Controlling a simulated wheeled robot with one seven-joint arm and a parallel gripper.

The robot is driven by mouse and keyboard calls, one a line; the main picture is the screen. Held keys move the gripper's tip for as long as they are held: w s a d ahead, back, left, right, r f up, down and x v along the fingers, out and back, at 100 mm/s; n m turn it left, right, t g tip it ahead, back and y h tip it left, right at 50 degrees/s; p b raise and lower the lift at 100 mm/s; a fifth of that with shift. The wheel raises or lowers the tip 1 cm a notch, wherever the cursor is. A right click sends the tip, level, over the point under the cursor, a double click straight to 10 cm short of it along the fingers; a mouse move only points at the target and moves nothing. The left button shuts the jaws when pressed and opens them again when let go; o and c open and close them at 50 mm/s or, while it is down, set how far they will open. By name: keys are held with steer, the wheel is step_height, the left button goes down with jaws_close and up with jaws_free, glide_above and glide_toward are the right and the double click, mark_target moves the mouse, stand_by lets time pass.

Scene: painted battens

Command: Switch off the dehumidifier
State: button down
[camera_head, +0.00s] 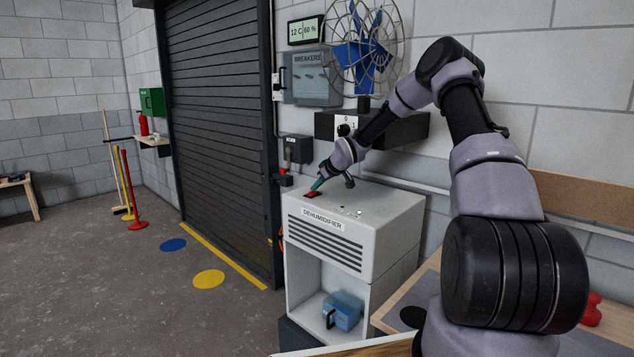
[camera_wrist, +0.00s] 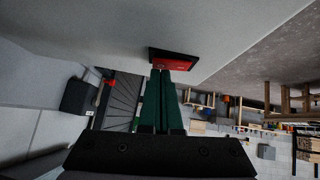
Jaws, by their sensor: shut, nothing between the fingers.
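The dehumidifier (camera_head: 385,215) is a white-grey cabinet with a labelled, slatted front, standing by the wall right of the shutter. A red rocker switch (camera_head: 312,194) in a black frame sits at the left of its top. In the wrist view the red switch (camera_wrist: 174,65) lies right at the tips of my gripper. My gripper (camera_head: 317,184) has green fingers, shut together with nothing between them. It also shows in the wrist view (camera_wrist: 168,72). The tips touch or nearly touch the switch; I cannot tell which, nor which way the rocker is tipped.
A blue water container (camera_head: 343,311) sits in the dehumidifier's open lower bay. A fan (camera_head: 362,50) stands on a dark shelf (camera_head: 408,128) above. A grey breaker box (camera_head: 310,84) and a small dark box (camera_head: 297,149) are on the wall.

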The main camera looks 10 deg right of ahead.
steer(key=shift+d+f, duration=0.1)
steer(key=shift+f, duration=0.2)
stand_by(0.4)
steer(key=shift+s+a+r, duration=0.15)
steer(key=shift+s+a, duration=0.3)
steer(key=shift+a, duration=0.2)
